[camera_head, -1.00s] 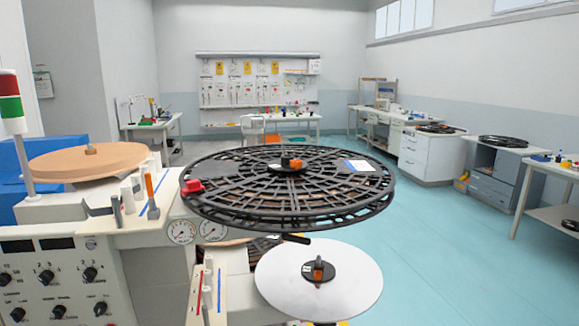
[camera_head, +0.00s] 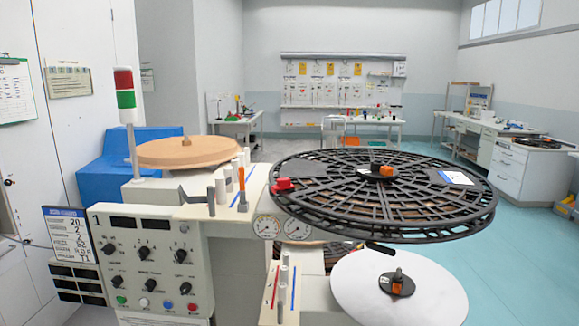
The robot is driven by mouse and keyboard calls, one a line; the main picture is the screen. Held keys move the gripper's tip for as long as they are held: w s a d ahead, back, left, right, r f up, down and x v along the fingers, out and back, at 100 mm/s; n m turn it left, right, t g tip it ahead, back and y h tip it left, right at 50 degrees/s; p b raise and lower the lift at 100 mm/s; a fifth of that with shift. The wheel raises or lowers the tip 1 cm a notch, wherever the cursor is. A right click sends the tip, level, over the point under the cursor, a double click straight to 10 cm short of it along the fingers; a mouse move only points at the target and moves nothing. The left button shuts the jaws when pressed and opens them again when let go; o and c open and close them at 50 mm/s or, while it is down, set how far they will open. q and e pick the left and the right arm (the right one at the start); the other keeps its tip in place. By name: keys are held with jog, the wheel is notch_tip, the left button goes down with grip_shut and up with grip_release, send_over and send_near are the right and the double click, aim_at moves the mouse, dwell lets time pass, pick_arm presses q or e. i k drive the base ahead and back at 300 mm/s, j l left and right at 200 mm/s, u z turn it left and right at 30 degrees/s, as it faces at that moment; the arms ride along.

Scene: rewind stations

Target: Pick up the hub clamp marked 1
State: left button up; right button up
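An orange and black hub clamp (camera_head: 384,170) sits at the centre of the large black spoked reel (camera_head: 300,205) on the machine. A second orange and black clamp (camera_head: 397,282) sits at the centre of the white disc (camera_head: 355,300) lower at the right. No number can be read on either clamp. The machine's control panel (camera_head: 145,265) carries a 1 at its upper left corner. Neither of my grippers shows in the head view.
A red piece (camera_head: 283,185) is at the reel's left rim. White posts and an orange one (camera_head: 242,183) stand left of the reel. A signal tower (camera_head: 126,100) rises farther left. A tan disc (camera_head: 187,152) lies behind.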

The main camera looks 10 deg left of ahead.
aim_at(378, 169)
jog(key=i+l+u, duration=0.25)
jog(key=l+u, duration=0.2)
jog(key=i+l+u, duration=0.15)
jog(key=l+u, duration=1.25)
jog(key=l, duration=0.25)
